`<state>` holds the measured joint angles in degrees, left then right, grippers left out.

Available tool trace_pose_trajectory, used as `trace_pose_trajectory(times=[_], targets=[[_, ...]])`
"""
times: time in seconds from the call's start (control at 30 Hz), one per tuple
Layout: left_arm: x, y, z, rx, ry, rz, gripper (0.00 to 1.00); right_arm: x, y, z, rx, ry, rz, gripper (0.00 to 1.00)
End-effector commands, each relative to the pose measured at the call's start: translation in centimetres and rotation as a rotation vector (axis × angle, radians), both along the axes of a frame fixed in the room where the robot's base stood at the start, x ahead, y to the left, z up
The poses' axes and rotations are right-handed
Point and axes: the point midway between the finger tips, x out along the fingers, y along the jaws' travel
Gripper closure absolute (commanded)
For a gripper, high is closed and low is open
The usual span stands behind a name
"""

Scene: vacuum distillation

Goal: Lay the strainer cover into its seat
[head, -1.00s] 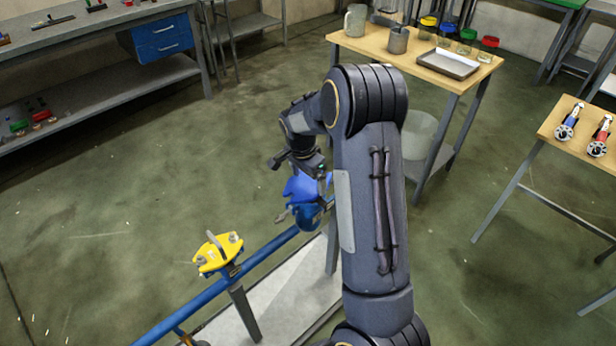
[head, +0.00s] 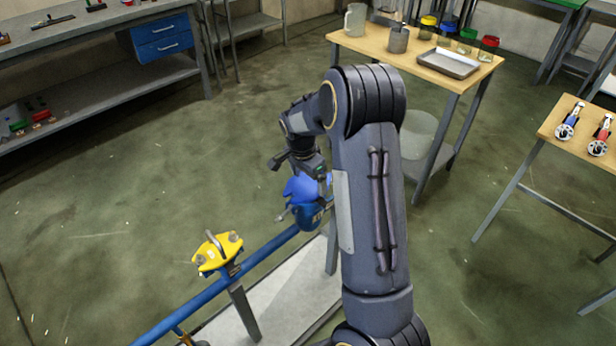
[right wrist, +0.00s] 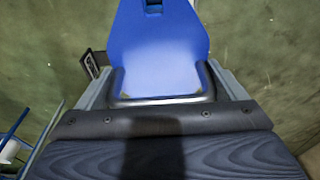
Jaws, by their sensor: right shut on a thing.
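The blue strainer cover (head: 297,190) is held in my right gripper (head: 308,178), over the darker blue strainer body (head: 304,217) on the blue pipe. In the right wrist view the cover (right wrist: 160,45) is a broad blue plate reaching out from between the fingers of my right gripper (right wrist: 162,88), which is shut on it. The seat is hidden under the cover and the gripper. I cannot tell whether the cover touches the body. My left gripper is not in view.
A yellow fitting (head: 217,252) stands on the blue pipe (head: 210,299) at the left. A pale slab (head: 290,312) lies below. A wooden-topped table (head: 375,42) with cups, jars and a tray stands behind. A smaller table (head: 570,140) is at the right.

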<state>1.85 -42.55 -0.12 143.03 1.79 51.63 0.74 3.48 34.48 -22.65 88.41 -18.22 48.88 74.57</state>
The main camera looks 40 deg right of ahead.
Motion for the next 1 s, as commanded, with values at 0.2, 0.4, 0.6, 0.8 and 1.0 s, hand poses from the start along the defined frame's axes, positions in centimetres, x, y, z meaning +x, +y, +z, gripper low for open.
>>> trace_pose_trajectory(times=[0.2, 0.4, 0.6, 0.8, 1.0], targets=[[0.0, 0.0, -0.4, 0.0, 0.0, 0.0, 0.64, 0.1, 0.0, -0.4, -0.001, -0.004, 0.001, 0.68], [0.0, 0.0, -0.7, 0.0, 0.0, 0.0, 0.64, 0.1, 0.0, -0.8, -0.001, -0.004, 0.001, 0.68], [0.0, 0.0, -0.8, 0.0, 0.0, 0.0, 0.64, 0.1, 0.0, -0.9, -0.001, -0.004, 0.001, 0.0], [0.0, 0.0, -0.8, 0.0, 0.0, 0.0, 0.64, 0.0, 0.0, -1.2, 0.001, 0.002, 0.001, 0.0], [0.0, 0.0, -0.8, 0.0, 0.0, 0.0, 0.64, 0.1, 0.3, 0.7, -0.001, -0.004, 0.002, 0.0]])
